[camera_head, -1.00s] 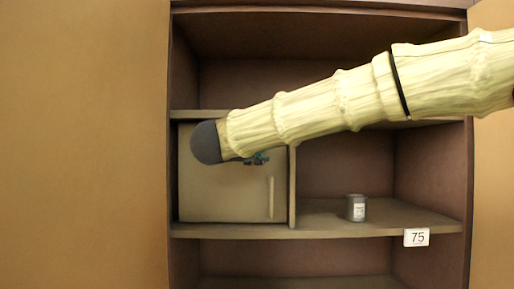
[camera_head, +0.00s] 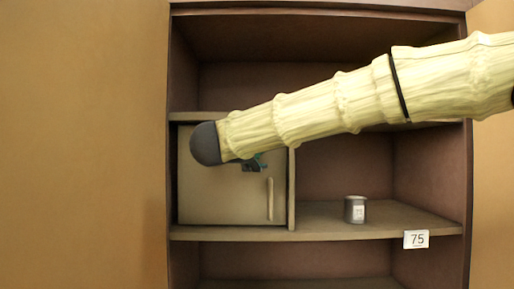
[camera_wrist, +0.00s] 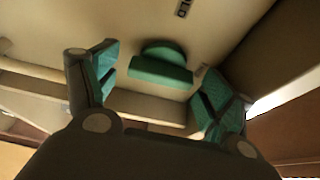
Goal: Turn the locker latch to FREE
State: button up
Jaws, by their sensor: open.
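The locker door (camera_head: 222,200) is a beige panel on the left of the middle shelf, and it looks shut. The latch (camera_wrist: 163,65) is a green knob with a rounded back and a straight bar, on the beige door in the wrist view. My gripper (camera_wrist: 158,78) is open and empty, one finger to each side of the latch and apart from it. In the head view, my gripper (camera_head: 253,165) shows only partly below my arm, in front of the door's upper right part. The latch is hidden or not distinguishable there.
A vertical handle (camera_head: 270,199) is on the door's right side. A grey can (camera_head: 355,209) with a white label stands on the shelf to the right. A small dark label (camera_wrist: 183,9) is near the latch, unreadable. The shelf's tag (camera_head: 416,239) reads 75.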

jog(key=v, duration=1.2)
dwell(0.5)
